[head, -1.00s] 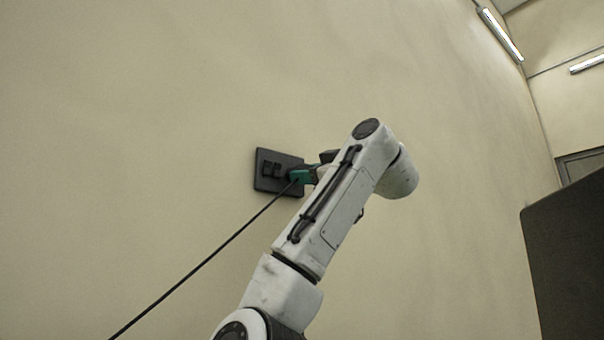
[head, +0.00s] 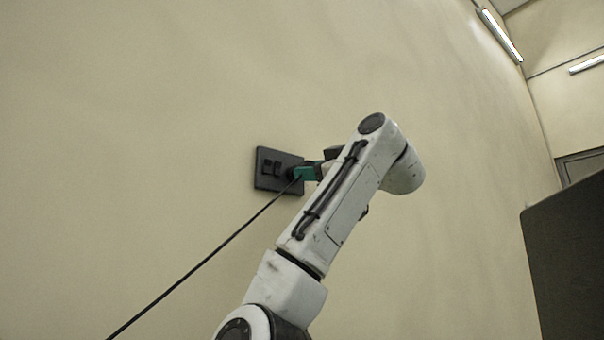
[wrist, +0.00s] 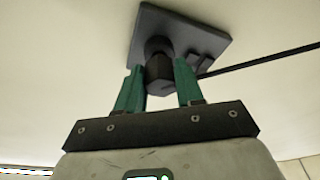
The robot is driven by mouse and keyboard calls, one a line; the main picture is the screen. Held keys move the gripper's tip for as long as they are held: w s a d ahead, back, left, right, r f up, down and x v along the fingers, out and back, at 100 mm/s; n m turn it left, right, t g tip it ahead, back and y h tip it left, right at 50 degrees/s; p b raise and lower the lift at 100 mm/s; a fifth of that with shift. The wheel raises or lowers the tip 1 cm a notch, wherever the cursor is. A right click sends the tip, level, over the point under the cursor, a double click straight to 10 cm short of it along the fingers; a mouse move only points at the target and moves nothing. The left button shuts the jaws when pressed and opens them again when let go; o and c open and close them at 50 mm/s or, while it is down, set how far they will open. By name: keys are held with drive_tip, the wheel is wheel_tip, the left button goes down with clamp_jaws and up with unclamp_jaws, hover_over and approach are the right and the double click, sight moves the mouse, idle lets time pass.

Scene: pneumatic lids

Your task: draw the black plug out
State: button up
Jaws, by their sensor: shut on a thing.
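The black plug (wrist: 160,73) is a dark block between the teal fingers in the wrist view, in line with a round dark collar on the plate. Whether a gap lies between plug and collar, I cannot tell. The dark square plate (head: 266,182) is fixed to the wall, and it also shows in the wrist view (wrist: 205,38). My gripper (wrist: 159,67) is shut on the plug, one finger on each side. In the head view the teal fingers (head: 305,174) are at the plate's right side and mostly hide the plug.
A black cable (head: 200,263) runs from near the plug down to the lower left. It also shows at the right of the wrist view (wrist: 265,59). A small dark fitting (head: 271,168) sits on the plate. The wall around is bare. A dark panel (head: 570,265) stands far right.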

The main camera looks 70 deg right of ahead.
drive_tip(key=shift+s+a+b, duration=0.35)
drive_tip(key=shift+s+a, duration=0.05)
drive_tip(key=shift+s, duration=0.25)
drive_tip(key=shift+r, duration=0.1)
drive_tip(key=s+a+r+p, duration=0.2)
drive_tip(key=s+r+p, duration=0.1)
drive_tip(key=r, duration=0.4)
drive_tip(key=shift+s+a+r, duration=0.15)
drive_tip(key=shift+s+a, duration=0.15)
drive_tip(key=shift+s, duration=0.3)
idle(0.5)
